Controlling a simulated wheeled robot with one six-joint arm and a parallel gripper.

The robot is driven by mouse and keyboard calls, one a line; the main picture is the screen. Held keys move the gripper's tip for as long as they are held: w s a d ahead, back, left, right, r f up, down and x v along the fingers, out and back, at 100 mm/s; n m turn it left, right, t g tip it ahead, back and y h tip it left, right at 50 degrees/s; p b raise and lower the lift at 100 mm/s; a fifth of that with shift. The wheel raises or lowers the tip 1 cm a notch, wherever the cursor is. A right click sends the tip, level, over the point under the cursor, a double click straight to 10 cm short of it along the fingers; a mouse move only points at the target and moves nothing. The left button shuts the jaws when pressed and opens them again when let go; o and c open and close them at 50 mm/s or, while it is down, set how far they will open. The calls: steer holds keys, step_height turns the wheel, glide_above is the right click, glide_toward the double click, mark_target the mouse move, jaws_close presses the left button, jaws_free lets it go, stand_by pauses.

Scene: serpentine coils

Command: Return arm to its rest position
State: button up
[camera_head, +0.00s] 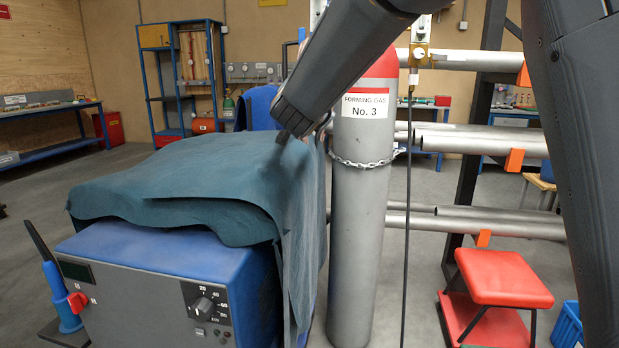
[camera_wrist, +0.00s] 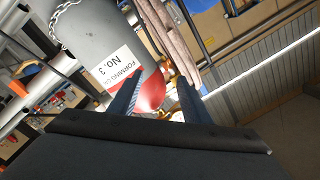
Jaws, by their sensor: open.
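My arm (camera_head: 345,65) comes in from the upper right of the head view and reaches down and left, its end above the cloth-covered welding machine. My gripper (camera_wrist: 161,79) shows in the wrist view with its two dark fingers apart and nothing held between them. In the head view the fingers are mostly hidden behind the arm's end. The grey gas cylinder (camera_head: 358,215) with a red top and a "Forming Gas No. 3" label stands upright behind the arm. It also shows tilted in the wrist view (camera_wrist: 95,35), beyond the fingers.
A dark green cloth (camera_head: 190,180) drapes over the blue machine (camera_head: 160,255). A chain (camera_head: 362,163) loops round the cylinder. A cable (camera_head: 408,200) hangs just right of it. Steel pipes (camera_head: 480,222) lie on a rack at right. A red stool (camera_head: 500,278) stands below. Open floor lies at left.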

steer(key=s+d+f+n+g+y, duration=0.1)
steer(key=s+d+f+n+g, duration=0.3)
steer(key=s+f, duration=0.5)
steer(key=s+d+f+n+g+y, duration=0.15)
steer(key=s+d+f+g, duration=0.3)
steer(key=s+f, duration=0.55)
steer(key=s+d+f+n+g+y, duration=0.1)
steer(key=s+d+f+n+g, duration=0.35)
steer(key=f, duration=0.75)
steer(key=s+d+f+g+p, duration=0.1)
steer(key=s+d+g, duration=0.1)
steer(key=s, duration=0.8)
steer(key=s+d+f+g+h+p, duration=0.1)
steer(key=s+d+g+p, duration=0.1)
steer(key=s, duration=0.8)
steer(key=shift+s+d+f+g, duration=0.15)
steer(key=shift+d+f+g, duration=0.2)
steer(key=shift+d, duration=0.35)
